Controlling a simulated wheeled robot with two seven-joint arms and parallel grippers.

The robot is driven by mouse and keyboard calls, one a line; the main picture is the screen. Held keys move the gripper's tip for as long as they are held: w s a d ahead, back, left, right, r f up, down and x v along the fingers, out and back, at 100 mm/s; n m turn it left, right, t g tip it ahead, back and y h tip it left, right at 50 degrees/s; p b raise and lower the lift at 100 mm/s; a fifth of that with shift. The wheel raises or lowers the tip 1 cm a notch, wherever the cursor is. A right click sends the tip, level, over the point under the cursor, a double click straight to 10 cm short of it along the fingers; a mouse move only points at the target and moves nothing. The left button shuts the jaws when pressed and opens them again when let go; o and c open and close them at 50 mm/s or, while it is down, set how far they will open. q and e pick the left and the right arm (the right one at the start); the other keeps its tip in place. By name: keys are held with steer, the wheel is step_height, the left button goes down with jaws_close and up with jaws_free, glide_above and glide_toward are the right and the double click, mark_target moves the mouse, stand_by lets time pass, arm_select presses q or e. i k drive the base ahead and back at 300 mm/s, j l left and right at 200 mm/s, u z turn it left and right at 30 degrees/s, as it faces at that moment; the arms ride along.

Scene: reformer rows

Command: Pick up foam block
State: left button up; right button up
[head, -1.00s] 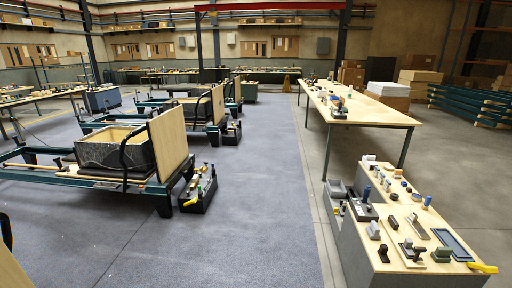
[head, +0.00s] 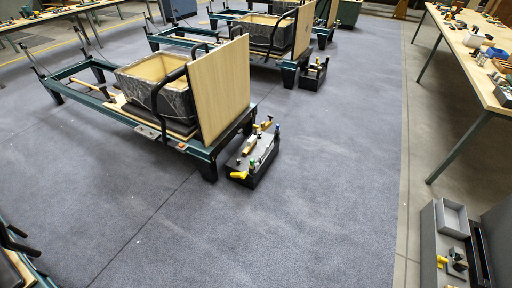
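I cannot make out a foam block for certain in the head view. The nearest reformer has a green frame (head: 82,66), an upright wooden board (head: 222,92) and an open box wrapped in dark marbled material (head: 172,101). A dark tray (head: 262,171) on the floor at its right end holds several small parts, among them a tan block (head: 249,146) and yellow pieces; the tan block's material is unclear. Neither of my grippers is in view.
More reformers stand behind, with another dark tray (head: 313,75) on the floor. A long wooden table (head: 462,47) with small items is at the right. A grey bin (head: 454,219) is at the lower right. The blue-grey floor (head: 320,200) in the middle is clear.

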mark_target(253, 139)
steer(key=i+j+z, duration=0.15)
steer(key=i+z, duration=0.2)
steer(key=i, duration=0.75)
